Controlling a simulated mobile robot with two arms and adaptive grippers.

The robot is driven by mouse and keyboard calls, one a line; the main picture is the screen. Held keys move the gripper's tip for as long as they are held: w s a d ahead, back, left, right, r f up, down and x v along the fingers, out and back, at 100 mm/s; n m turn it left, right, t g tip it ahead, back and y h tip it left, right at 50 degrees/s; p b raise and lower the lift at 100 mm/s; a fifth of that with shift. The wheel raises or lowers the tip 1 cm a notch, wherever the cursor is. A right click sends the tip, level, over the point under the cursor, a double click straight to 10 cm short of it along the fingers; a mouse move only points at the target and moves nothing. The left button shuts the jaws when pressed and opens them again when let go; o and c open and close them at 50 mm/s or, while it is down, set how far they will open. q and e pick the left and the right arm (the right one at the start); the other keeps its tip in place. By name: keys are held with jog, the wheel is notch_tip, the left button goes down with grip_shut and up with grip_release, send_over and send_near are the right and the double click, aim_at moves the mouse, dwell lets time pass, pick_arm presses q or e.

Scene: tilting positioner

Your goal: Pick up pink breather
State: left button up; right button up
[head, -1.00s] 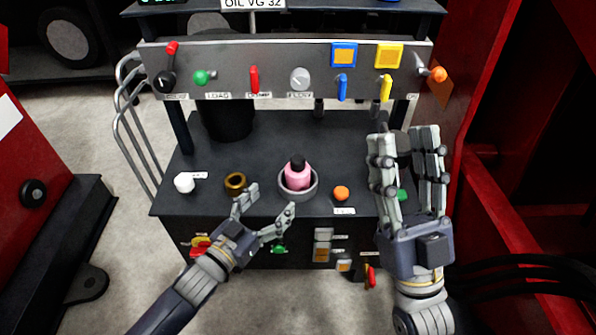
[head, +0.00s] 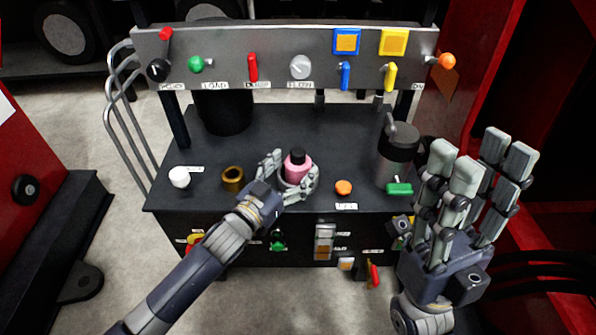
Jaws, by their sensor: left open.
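The pink breather (head: 297,170), a small pink bottle shape with a black cap, stands upright in a grey round dish on the dark bench. My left gripper (head: 287,178) is open at the breather, with one finger on its left and another at its right front. Its fingers hide part of the dish, and I cannot tell whether they touch the breather. My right gripper (head: 474,185) is raised at the right, beyond the bench's right edge, with its fingers spread and nothing between them.
A brass ring (head: 232,179) and a white knob (head: 179,177) are left of the breather. An orange button (head: 343,187) and a grey canister (head: 397,150) with a green handle are right. A control panel (head: 215,45) with levers stands behind. The middle bench behind the breather is clear.

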pick_arm(q)
jog(key=shift+x, duration=1.2)
jog(key=c, duration=1.2)
jog(key=shift+c, duration=0.6)
jog(key=shift+r, duration=0.1)
